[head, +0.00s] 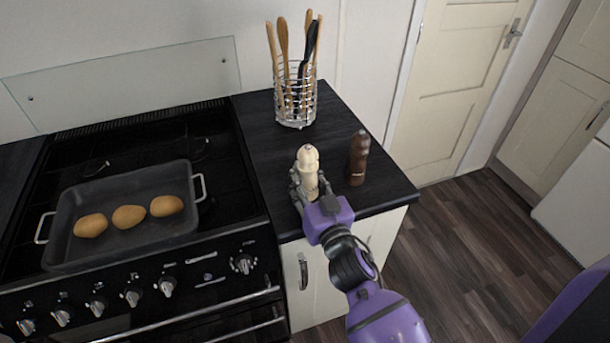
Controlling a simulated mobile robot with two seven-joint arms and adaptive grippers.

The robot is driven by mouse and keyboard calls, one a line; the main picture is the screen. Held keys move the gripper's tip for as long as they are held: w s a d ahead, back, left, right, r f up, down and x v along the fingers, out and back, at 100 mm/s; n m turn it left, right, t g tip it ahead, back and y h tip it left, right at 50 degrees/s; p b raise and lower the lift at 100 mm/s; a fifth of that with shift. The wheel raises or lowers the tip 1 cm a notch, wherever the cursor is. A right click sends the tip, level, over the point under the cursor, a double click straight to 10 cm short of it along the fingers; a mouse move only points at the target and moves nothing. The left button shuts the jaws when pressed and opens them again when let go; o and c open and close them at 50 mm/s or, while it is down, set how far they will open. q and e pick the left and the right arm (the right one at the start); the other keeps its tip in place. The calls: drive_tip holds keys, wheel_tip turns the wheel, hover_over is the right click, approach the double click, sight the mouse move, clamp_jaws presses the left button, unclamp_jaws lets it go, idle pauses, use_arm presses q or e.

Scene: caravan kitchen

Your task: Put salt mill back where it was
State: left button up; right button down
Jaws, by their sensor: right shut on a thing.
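A cream-coloured mill (308,168), which looks like the salt mill, stands upright at the front of the dark counter, to the right of the stove. My right gripper (308,190) is shut on its lower part, and the fingers partly hide its base. I cannot tell whether the base touches the counter. A dark brown mill (357,158) stands upright just to its right, apart from it. My left gripper is not in view.
A wire utensil holder (295,104) with wooden and black utensils stands at the back of the counter (262,130). A roasting tin (118,246) with three potatoes sits on the stove at left. The counter between holder and mills is clear.

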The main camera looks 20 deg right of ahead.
drive_tip(key=c, duration=1.2)
unclamp_jaws()
drive_tip(key=shift+f, duration=0.3)
